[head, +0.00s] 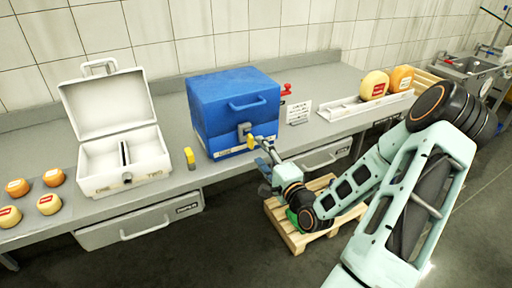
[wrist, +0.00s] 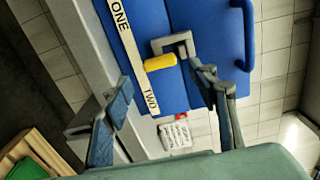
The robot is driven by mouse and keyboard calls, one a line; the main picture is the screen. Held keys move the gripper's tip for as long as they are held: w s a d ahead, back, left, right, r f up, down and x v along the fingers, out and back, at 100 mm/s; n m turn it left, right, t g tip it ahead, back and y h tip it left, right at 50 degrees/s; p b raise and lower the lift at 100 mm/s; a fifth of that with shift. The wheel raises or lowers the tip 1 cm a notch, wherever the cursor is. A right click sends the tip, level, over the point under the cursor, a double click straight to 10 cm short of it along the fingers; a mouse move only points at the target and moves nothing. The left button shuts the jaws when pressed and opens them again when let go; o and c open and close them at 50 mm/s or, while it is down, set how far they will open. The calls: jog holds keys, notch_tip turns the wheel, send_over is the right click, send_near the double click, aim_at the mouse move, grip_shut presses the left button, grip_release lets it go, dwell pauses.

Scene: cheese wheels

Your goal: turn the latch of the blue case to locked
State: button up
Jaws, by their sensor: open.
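The blue case (head: 220,108) stands shut on the grey counter, with a blue handle on its front. Its latch is a grey bracket with a yellow tip, low on the front (head: 243,129). In the wrist view the latch (wrist: 175,43) lies beside the strip marked ONE and TWO on the blue case (wrist: 206,22), its yellow tip pointing towards that strip. My gripper (head: 263,156) is just in front of the case near the latch. In the wrist view my gripper (wrist: 165,88) is open and empty, its fingers apart, with the yellow tip beyond the gap. I cannot tell whether it touches.
An open white case (head: 112,150) with two compartments stands left, a small yellow object (head: 190,157) between the cases. Several cheese wheels (head: 48,204) lie far left. A red item (head: 286,89), a sign (head: 299,112) and a white tray (head: 345,113) are right. A pallet (head: 290,236) is below.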

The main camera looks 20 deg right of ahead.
jog(key=s, duration=0.7)
jog(key=shift+s, duration=0.35)
jog(key=shift+d, duration=0.1)
